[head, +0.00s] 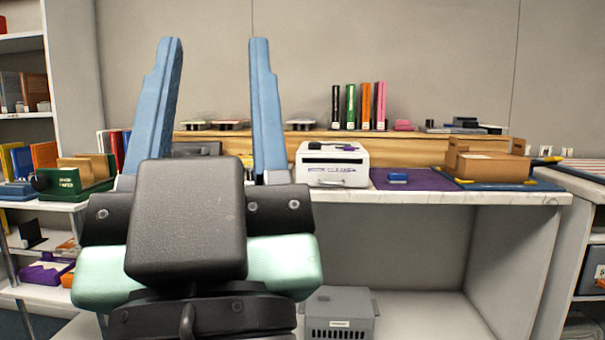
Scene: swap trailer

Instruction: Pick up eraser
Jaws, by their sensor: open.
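My gripper (214,44) stands open in the left half of the view, its two blue fingers pointing up and wide apart with nothing between them. A small blue block (398,178), which looks like the eraser, lies on a purple mat (425,181) on the white counter, to the right of my gripper and apart from it. A small pink block (403,125) sits on the raised wooden ledge (400,150) behind; I cannot tell whether it is an eraser too. My gripper hides part of the counter's left side.
A white printer-like box (332,166) stands left of the mat. A brown cardboard box (490,165) stands right of it on a blue mat. Several upright coloured binders (365,105) stand on the ledge. A grey bin (340,312) sits under the counter (440,197). Crowded shelves stand at left.

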